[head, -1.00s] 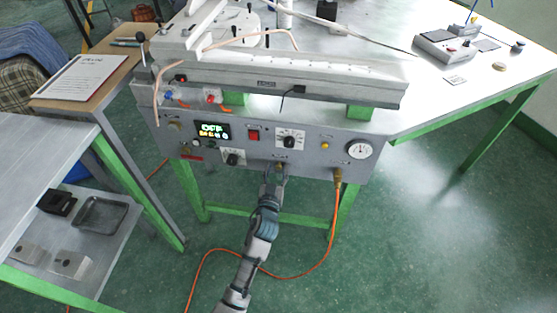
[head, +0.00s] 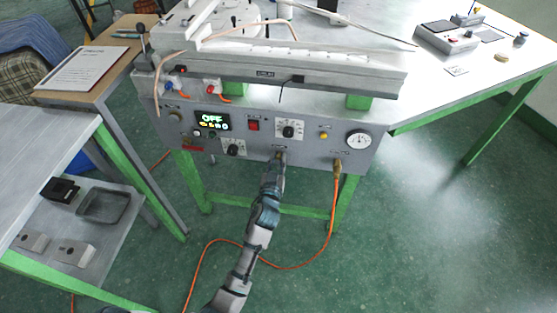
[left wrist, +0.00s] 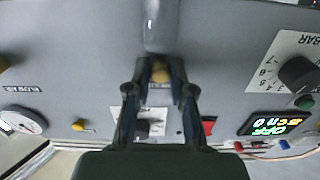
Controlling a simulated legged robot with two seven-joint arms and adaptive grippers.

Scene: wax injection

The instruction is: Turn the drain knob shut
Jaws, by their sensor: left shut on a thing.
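The grey machine's front panel (head: 310,151) faces me in the head view. The drain knob (left wrist: 160,72) is a small brass piece on that panel, between my fingertips in the left wrist view. A grey rounded part (left wrist: 160,24) sticks out just beyond it. My left gripper (head: 279,160) reaches the panel's lower edge near the middle, in line with the panel. In the left wrist view my left gripper (left wrist: 160,90) has its two dark fingers closed on the knob from both sides. In the head view the gripper hides most of the knob. My right gripper is not in view.
The panel carries a lit display reading OFF (head: 212,122), a red switch (head: 253,124), dials (head: 288,130) and a pressure gauge (head: 358,140). An orange hose (head: 333,215) hangs from a brass fitting to the right of my gripper. A side shelf (head: 120,235) stands left.

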